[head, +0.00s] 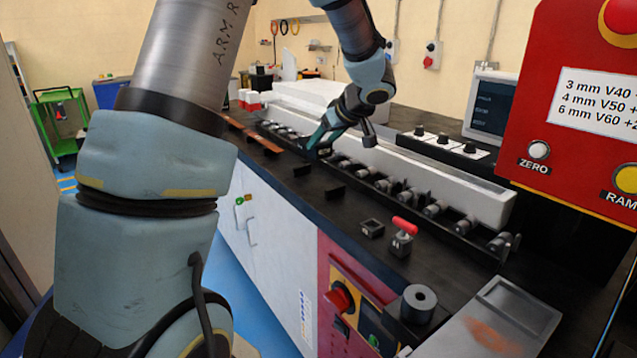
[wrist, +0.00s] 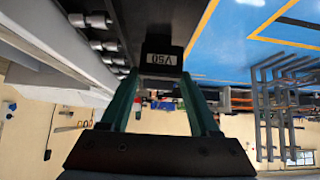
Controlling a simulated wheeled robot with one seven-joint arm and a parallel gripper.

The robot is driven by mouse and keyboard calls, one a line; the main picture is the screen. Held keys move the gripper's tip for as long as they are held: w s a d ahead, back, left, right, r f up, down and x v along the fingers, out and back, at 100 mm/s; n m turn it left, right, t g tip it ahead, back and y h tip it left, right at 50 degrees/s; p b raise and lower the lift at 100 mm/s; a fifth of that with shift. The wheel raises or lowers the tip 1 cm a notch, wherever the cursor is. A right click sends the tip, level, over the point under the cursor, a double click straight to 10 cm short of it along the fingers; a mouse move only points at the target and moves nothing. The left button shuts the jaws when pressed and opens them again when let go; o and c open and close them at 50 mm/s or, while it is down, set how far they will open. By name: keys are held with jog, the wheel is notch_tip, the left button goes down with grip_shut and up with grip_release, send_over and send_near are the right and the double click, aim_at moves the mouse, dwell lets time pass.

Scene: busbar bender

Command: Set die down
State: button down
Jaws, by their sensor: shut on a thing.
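My gripper (head: 316,143) is over the far part of the black bench, its green fingers pointing down and left. In the wrist view, my gripper (wrist: 160,84) is shut on a black die (wrist: 162,62). The die sits between the two fingertips, and its white V50 marking reads upside down. In the head view the die is small and dark against the bench, so I cannot tell whether it touches the surface.
A red-handled clamp (head: 403,235), a square black piece (head: 371,228) and a grey ring (head: 418,303) are nearer. A red control box (head: 590,60) rises at right.

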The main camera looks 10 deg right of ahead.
notch_tip(320, 180, down, 9)
jog(key=shift+f, duration=0.1)
dwell(0.4)
jog(key=shift+c, duration=0.6)
grip_release()
jog(key=shift+f, duration=0.1)
